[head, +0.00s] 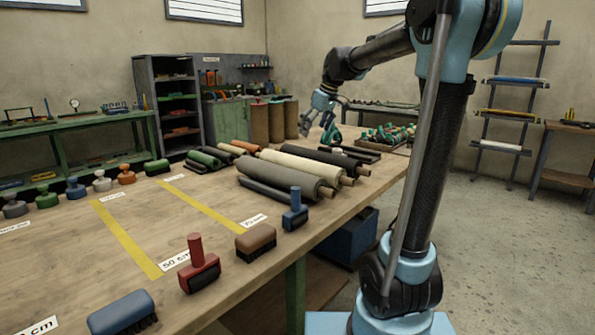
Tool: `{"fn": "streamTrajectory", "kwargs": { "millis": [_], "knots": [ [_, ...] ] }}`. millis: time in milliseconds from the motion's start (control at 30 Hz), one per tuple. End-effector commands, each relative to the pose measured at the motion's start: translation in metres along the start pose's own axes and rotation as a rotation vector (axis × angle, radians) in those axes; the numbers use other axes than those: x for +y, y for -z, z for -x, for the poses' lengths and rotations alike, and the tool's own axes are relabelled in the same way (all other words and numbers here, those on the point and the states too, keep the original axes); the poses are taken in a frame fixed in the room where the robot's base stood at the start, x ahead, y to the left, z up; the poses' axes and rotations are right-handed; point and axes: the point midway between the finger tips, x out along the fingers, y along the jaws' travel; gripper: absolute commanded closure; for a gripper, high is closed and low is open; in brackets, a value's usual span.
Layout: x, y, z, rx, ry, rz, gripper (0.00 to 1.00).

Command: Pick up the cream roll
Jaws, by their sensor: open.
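The cream roll (303,163) lies on the wooden workbench (180,225), in a row of sheet rolls. A brown cardboard core sticks out of its near right end. A grey roll (283,178) lies along its near left side, and a black roll (330,160) lies along its far right side. My gripper (320,126) is open and hangs at the end of my arm, beyond the rolls and apart from the cream roll. Its fingers are small in the head view, and its exact height above the bench is hard to tell.
A dark roll (277,192) lies in front of the grey one. Green, orange and black rolls lie behind to the left. Brushes and handled blocks, such as a blue one (295,210) and a red one (200,268), stand along the bench's near edge. Colored items sit at the far right end.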

Motion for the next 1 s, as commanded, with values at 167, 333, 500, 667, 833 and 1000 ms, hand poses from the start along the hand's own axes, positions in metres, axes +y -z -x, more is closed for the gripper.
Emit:
{"fn": "streamTrajectory", "kwargs": {
  "millis": [167,333,500,667,833,1000],
  "knots": [
    [0.002,0.009,-0.011,0.005,0.004,0.016,0.02],
    [0.002,0.009,-0.04,0.005,0.004,0.016,0.02],
    [0.001,0.009,-0.07,0.005,0.005,0.016,0.02],
    [0.001,0.009,-0.097,0.004,0.005,0.015,0.02],
    [0.001,0.009,-0.117,0.004,0.004,0.015,0.02],
    [0.001,0.008,-0.125,0.004,0.004,0.015,0.02]
  ]
}}
